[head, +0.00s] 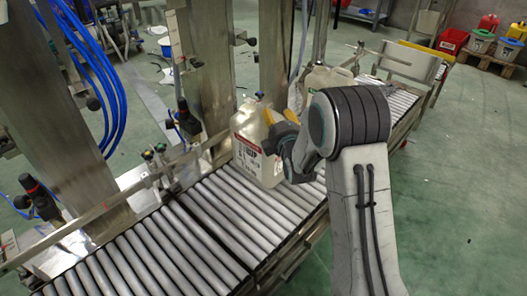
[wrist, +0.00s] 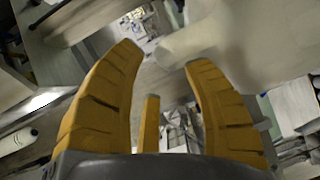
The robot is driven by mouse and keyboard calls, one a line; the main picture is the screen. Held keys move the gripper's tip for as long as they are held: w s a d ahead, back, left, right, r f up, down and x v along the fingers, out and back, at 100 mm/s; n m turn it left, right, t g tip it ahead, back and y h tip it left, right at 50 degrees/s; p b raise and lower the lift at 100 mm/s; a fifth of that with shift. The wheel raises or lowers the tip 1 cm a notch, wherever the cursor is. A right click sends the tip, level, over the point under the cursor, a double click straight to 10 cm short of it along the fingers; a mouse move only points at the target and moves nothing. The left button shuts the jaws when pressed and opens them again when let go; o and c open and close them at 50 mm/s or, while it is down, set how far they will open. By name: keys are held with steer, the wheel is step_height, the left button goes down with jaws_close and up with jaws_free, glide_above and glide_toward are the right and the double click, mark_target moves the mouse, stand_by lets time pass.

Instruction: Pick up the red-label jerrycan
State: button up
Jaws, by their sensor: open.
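A translucent whitish jerrycan with a red label (head: 248,149) stands upright on the roller conveyor in the head view. My gripper (head: 279,116), with yellow fingers, is at the jerrycan's upper right side and hides part of it. In the wrist view my gripper (wrist: 164,58) is open, its fingers spread apart. A pale, blurred surface, probably the jerrycan (wrist: 265,35), fills the upper right there, and a pale rounded part reaches in between the fingertips. I cannot tell whether the fingers touch it.
A second pale jerrycan (head: 318,76) stands farther back on the roller conveyor (head: 190,235). Steel posts (head: 205,70) and a guide rail line the conveyor's left side. Crates and coloured cans (head: 480,42) sit on a pallet far right. Green floor on the right is open.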

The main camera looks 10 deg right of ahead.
mark_target(274, 115)
steer(key=shift+w+f+b, duration=0.2)
steer(key=shift+w+b, duration=0.5)
steer(key=shift+b, duration=0.1)
steer(key=shift+w+f+b, duration=0.2)
steer(key=shift+w+b, duration=0.45)
steer(key=shift+b, duration=0.1)
steer(key=shift+w+r+b, duration=0.15)
steer(key=shift+w+b, duration=0.25)
steer(key=shift+w, duration=0.1)
steer(key=shift+o, duration=0.2)
